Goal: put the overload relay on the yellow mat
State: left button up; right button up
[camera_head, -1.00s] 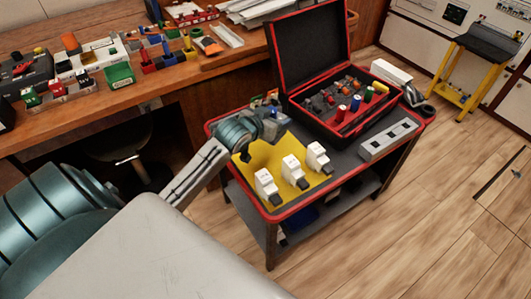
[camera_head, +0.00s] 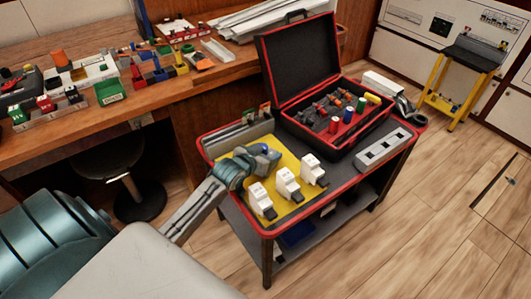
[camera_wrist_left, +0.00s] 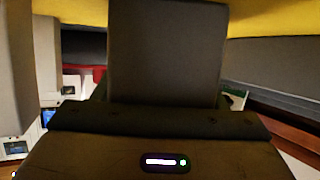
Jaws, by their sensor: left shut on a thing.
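My left gripper (camera_head: 266,159) is low over the yellow mat (camera_head: 232,171), on the left part of the cart. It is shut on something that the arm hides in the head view. In the left wrist view a dark grey block (camera_wrist_left: 165,55) fills the middle, most likely the overload relay; its details are too dark to tell. The yellow mat (camera_wrist_left: 270,18) shows along the top of that view. Three white breakers with dark ends stand in a row on the mat: a near one (camera_head: 260,197), a middle one (camera_head: 287,183) and a far one (camera_head: 312,169). My right gripper is not in view.
An open black case with red edges (camera_head: 352,148) holds several coloured parts behind the mat. A grey strip (camera_head: 382,147) lies right of the mat, and a grey tray (camera_head: 238,137) lies behind my gripper. A stool (camera_head: 140,200) stands left of the cart. The workbench (camera_head: 140,105) is crowded.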

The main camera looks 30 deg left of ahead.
pick_arm(q)
jog(key=o, duration=1.3)
jog(key=p+v, duration=0.2)
jog(key=v, duration=1)
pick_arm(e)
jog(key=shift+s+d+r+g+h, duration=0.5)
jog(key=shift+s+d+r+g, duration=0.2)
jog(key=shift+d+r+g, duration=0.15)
